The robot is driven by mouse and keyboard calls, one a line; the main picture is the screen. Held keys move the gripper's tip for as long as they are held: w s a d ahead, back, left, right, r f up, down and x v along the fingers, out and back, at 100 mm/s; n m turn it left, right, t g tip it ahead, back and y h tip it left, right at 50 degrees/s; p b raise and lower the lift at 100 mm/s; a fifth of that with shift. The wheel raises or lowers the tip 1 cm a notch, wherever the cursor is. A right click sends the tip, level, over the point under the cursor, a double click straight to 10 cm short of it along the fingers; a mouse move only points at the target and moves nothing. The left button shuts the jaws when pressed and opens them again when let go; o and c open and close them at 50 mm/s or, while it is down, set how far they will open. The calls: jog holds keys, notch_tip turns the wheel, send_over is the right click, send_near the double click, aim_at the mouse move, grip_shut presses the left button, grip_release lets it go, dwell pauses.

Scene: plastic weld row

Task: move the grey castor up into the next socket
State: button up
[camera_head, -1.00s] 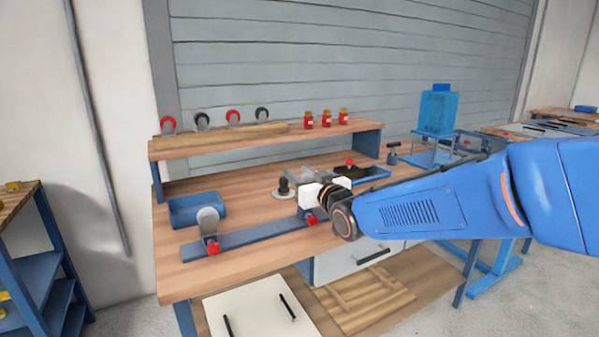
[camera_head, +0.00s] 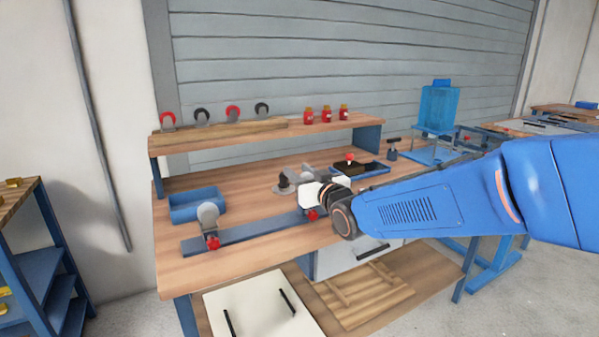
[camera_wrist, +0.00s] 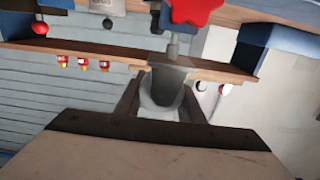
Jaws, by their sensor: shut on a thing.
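A grey castor (camera_wrist: 165,95) is between the two fingers of my gripper (camera_wrist: 166,108) in the wrist view, and the fingers are shut on it. In the head view my gripper (camera_head: 300,178) is over the right end of a blue rail (camera_head: 255,232) on the bench. My white gripper body largely hides the held castor there. A red star knob (camera_wrist: 195,10) shows close to the castor in the wrist view; a red knob (camera_head: 312,214) sits below my gripper in the head view. Another grey castor (camera_head: 208,212) stands at the rail's left end, above a red knob (camera_head: 212,243).
A blue bin (camera_head: 197,206) is behind the rail at left. A dark knob on a round grey base (camera_head: 284,187) stands just left of my gripper. A blue tray (camera_head: 375,171) lies behind. The raised shelf (camera_head: 270,139) carries several castors and red jars (camera_head: 326,114).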

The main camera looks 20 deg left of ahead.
jog(key=shift+f, duration=1)
dwell(1.1)
jog(key=o, duration=1.6)
notch_tip(320, 180, up, 7)
jog(key=shift+d, duration=0.1)
dwell(0.5)
